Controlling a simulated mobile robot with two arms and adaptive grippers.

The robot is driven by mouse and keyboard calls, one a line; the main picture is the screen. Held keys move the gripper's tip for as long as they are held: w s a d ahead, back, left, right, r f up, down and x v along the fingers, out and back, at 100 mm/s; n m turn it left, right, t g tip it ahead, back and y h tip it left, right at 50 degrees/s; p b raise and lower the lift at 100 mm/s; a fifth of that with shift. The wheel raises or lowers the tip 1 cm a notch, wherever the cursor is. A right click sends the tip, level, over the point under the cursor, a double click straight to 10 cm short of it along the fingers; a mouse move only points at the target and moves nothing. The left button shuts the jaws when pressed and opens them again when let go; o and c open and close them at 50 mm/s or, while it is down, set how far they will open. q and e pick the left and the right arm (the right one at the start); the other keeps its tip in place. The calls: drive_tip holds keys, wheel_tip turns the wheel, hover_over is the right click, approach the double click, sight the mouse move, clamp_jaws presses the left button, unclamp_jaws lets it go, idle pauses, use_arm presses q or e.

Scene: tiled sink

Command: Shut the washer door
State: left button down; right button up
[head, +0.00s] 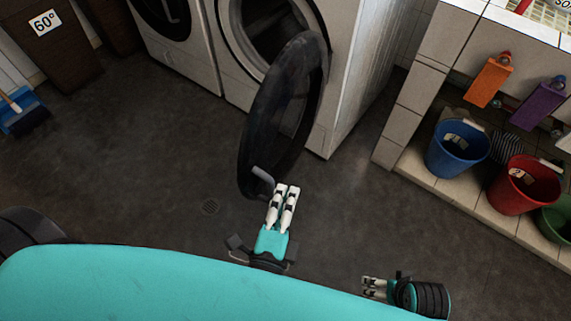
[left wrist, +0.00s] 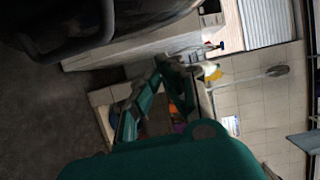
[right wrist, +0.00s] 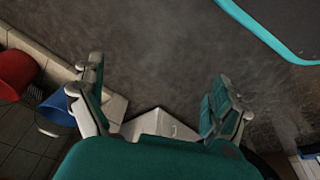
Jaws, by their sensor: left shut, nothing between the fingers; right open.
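The washer door (head: 286,112) is a dark round door, swung wide open from the front of the white washer (head: 345,65). A grey handle (head: 262,174) sticks out at its lower edge. My left gripper (head: 284,188) is shut and empty, just right of the handle at the door's near lower edge; I cannot tell whether it touches. The dark door rim also shows at upper left in the left wrist view (left wrist: 75,30). My right gripper (head: 374,287) is open and empty, low over the floor, well away from the door; its spread fingers show in the right wrist view (right wrist: 155,103).
Another washer (head: 180,40) stands to the left. A tiled ledge (head: 420,178) at right holds a blue bucket (head: 457,150), a red bucket (head: 526,187) and a green bucket (head: 556,220). Dark floor (head: 160,170) is clear left of the door.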

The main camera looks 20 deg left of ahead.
use_arm(q)
drive_tip(key=w+a+r+p, duration=0.1)
drive_tip(key=w+a+p, duration=0.2)
drive_tip(key=w, duration=0.7)
drive_tip(key=shift+w+a, duration=0.3)
drive_tip(key=shift+a, duration=0.45)
use_arm(e)
wheel_tip(320, 180, down, 9)
drive_tip(key=s, duration=0.2)
drive_tip(key=shift+s+d+f+g, duration=0.15)
drive_tip(key=shift+s+f+g, duration=0.05)
drive_tip(key=shift+s+g, duration=0.1)
use_arm(q)
drive_tip(key=shift+r, duration=0.1)
